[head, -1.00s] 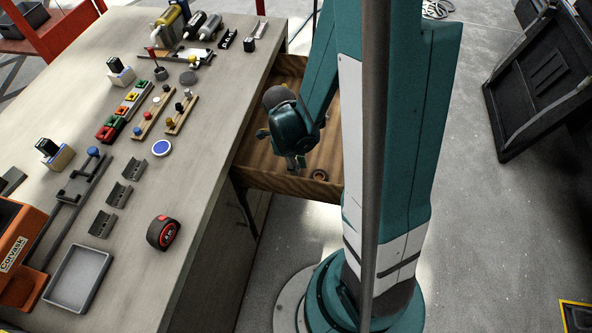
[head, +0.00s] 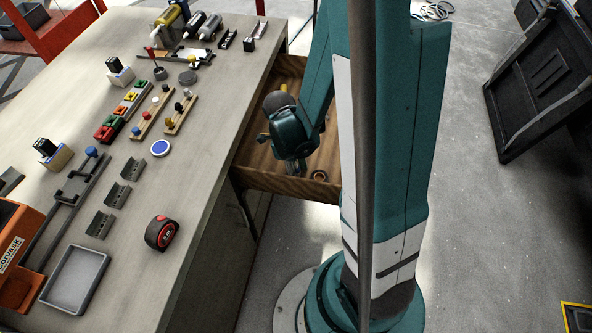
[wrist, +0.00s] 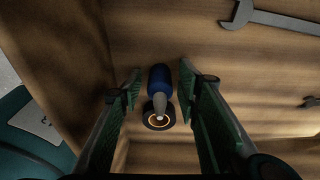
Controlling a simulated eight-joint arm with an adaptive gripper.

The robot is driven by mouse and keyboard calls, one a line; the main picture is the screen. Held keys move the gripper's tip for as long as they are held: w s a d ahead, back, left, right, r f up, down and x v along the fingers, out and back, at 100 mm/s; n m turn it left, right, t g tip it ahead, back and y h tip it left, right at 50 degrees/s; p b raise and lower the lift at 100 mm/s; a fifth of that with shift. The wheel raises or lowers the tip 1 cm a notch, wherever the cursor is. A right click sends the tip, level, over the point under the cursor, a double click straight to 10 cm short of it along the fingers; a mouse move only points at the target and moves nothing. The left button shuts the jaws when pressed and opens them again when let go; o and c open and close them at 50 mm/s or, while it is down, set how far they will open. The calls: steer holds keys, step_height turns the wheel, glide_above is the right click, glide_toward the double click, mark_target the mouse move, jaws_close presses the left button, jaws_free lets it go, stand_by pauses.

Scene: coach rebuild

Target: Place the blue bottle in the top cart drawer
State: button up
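The blue bottle (wrist: 160,78) has a dark blue body and a grey tapered nozzle. In the wrist view it is inside the wooden drawer, between my fingers, with a gap on each side. I cannot tell whether it lies down or stands tilted. Its nozzle tip overlaps a dark ring with an orange inner edge (wrist: 151,124). My gripper (wrist: 159,88) is open. In the head view my gripper (head: 293,168) is low inside the open drawer (head: 275,183), and the bottle is hidden there.
A wrench (wrist: 275,17) lies in the drawer. A yellow item (head: 284,87) shows behind my wrist. The bench (head: 130,215) at left holds several tools, a tape measure (head: 161,232) and a grey tray (head: 75,280). The drawer walls enclose my gripper.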

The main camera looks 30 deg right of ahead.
steer(key=shift+r, duration=0.25)
step_height(320, 180, up, 12)
steer(key=w+a+p, duration=0.1)
steer(key=p, duration=0.3)
steer(key=shift+a+f, duration=0.15)
stand_by(0.5)
steer(key=shift+w, duration=0.15)
stand_by(0.5)
steer(key=s+a+r+n+t, duration=0.1)
steer(key=a+r+n+t, duration=0.3)
steer(key=r+n, duration=0.8)
steer(key=s+a+r+n+t+y, duration=0.1)
steer(key=a+r+n+t, duration=0.3)
steer(key=r+n, duration=0.8)
steer(key=shift+s+n, duration=0.7)
steer(key=shift+n, duration=0.8)
